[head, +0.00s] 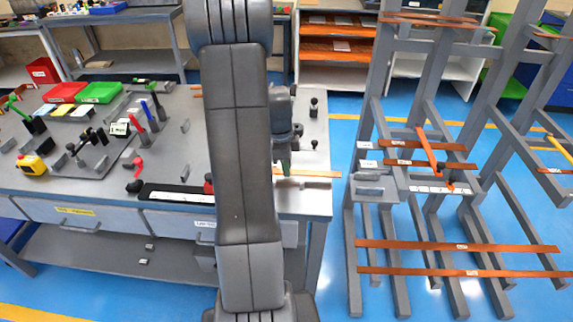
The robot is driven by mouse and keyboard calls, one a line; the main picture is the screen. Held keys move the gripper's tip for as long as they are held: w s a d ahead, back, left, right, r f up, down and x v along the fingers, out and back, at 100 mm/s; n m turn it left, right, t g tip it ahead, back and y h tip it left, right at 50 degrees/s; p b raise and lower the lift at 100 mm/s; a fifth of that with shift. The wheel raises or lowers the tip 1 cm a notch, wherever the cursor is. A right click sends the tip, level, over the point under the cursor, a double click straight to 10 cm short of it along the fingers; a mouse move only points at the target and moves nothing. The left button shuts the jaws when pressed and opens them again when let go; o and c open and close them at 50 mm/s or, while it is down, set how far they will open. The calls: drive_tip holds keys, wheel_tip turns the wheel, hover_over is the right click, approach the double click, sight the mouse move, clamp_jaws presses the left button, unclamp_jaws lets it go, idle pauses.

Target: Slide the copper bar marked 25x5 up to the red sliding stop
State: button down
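A copper-coloured bar (310,173) lies at the right front of the grey bench top, its left part hidden behind my arm. Any marking on it is too small to read. My gripper (284,165) points down at the hidden end of this bar; its fingers are too small and covered to tell whether they touch it. A small red block (208,184) stands at the right end of a black and white rule (175,194) on the bench, partly behind my arm; it may be the red sliding stop. Other copper bars lie on the rack, their labels unreadable.
A grey rack (362,225) stands right of the bench, holding several copper bars (455,246) and an orange-red lever (427,150). Blue floor lies between bench and rack.

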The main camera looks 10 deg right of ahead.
drive_tip(key=shift+a, duration=0.2)
drive_tip(key=shift+w+a, duration=0.2)
drive_tip(key=shift+a, duration=0.3)
drive_tip(key=shift+w+a, duration=0.15)
drive_tip(key=shift+a, duration=0.35)
drive_tip(key=c, duration=1.1)
unclamp_jaws()
drive_tip(key=shift+s+r, duration=0.1)
drive_tip(key=shift+c, duration=0.2)
drive_tip(key=shift+r, duration=0.15)
drive_tip(key=shift+w+r, duration=0.3)
wheel_tip(320, 180, up, 13)
drive_tip(key=a, duration=0.1)
drive_tip(key=shift+s+a+f+b, duration=0.15)
drive_tip(key=shift+s+a+b, duration=0.05)
drive_tip(key=shift+a+b, duration=0.2)
drive_tip(key=shift+f, duration=0.1)
